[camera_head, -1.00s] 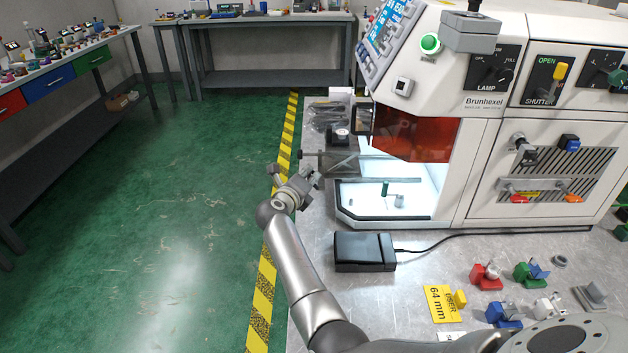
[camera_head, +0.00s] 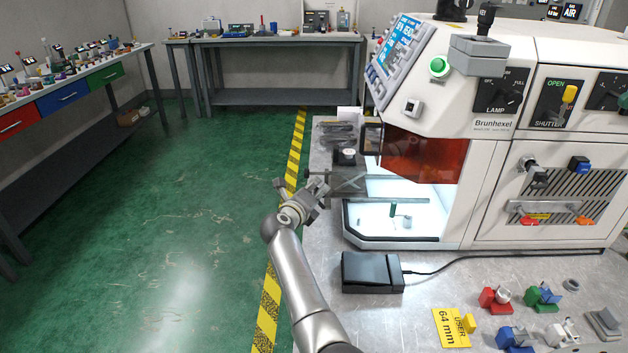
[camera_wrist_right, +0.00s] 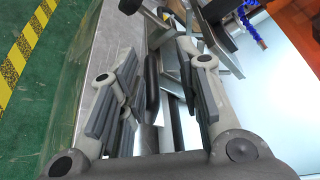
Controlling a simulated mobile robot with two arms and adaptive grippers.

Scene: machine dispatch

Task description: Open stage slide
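The white laser machine (camera_head: 495,145) stands on the bench with a red-orange window and a lit chamber. The metal stage slide (camera_head: 350,183) sticks out at its left side, with a metal bar across the chamber's opening. My right gripper (camera_head: 303,188) is at the outer left end of the slide, over the bench edge. In the right wrist view its two fingers (camera_wrist_right: 158,95) are wide apart. A dark rounded bar (camera_wrist_right: 152,85), likely the slide's handle, shows between them; whether a finger touches it I cannot tell. My left gripper is out of view.
A black box (camera_head: 372,272) with a cable lies in front of the machine. Colored fixtures (camera_head: 497,300) and a yellow "USER 64 mm" sign (camera_head: 451,328) are at the right front. The green floor (camera_head: 190,220) left of the bench is clear.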

